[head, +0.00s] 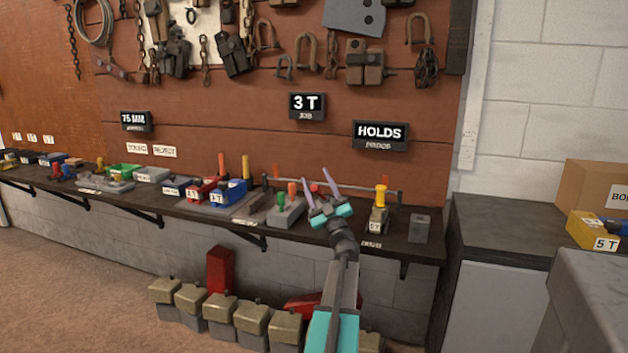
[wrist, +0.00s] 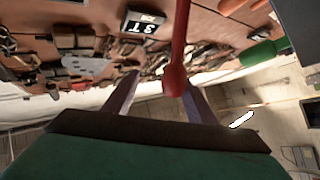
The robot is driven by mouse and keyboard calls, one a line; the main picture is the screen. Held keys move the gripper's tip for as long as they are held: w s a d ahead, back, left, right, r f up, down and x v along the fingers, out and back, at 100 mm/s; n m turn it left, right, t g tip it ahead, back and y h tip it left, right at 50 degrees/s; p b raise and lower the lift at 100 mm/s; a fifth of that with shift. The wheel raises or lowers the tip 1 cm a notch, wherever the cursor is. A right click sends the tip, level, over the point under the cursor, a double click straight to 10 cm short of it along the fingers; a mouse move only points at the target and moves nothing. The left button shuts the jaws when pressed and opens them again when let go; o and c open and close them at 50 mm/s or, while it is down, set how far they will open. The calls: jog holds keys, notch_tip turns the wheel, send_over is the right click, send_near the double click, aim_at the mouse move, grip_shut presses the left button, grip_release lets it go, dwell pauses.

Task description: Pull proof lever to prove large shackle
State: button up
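My gripper (head: 319,185) is at the bench, with its two pale purple fingers spread apart. A red lever with a rounded end (wrist: 176,75) lies between the fingers in the wrist view, nearer the right finger, with a gap on the left. In the head view its red knob (head: 314,187) shows between the fingers. I cannot tell whether a finger touches it. A yellow-topped lever (head: 381,195) stands on a block to the right. The sign above reads HOLDS (head: 380,135). I cannot tell which shackle is the large one; several hang on the wall, one at upper right (head: 417,28).
Several weights (head: 220,312) stand on the floor below the bench.

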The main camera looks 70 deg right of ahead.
jog(key=s+a, duration=0.5)
jog(key=s, duration=0.2)
jog(key=shift+a+p, duration=0.3)
jog(key=shift+p, duration=0.1)
jog(key=shift+r, duration=0.1)
